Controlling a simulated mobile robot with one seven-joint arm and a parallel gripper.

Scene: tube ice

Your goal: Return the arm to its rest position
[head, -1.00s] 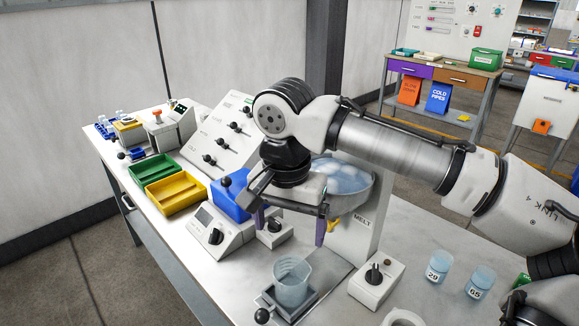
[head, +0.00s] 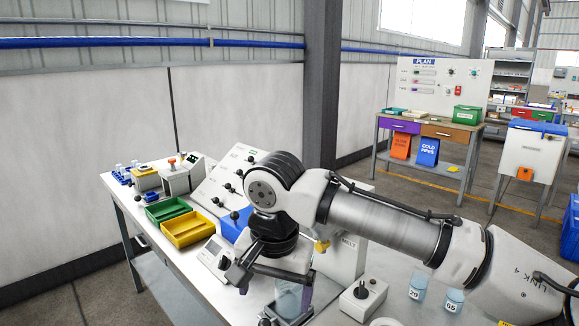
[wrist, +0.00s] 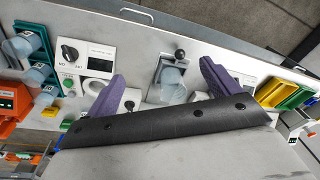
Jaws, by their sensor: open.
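My gripper (head: 274,293) hangs over the front part of the white bench (head: 165,284), below the bent wrist of my arm. In the wrist view my gripper (wrist: 165,85) shows two purple fingers spread well apart with nothing held between them. Beyond the gap between them, a clear beaker (wrist: 173,82) stands on a small dark stand. In the head view the beaker (head: 288,298) is partly hidden behind my gripper. My arm reaches in from the right across the bench.
A green tray (head: 167,209) and a yellow tray (head: 188,229) lie on the left of the bench. A sloped white panel with knobs (head: 227,180) stands behind. Cups marked 29 (head: 416,287) and 65 (head: 453,300) stand at the right. A dark pillar (head: 321,85) rises behind the bench.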

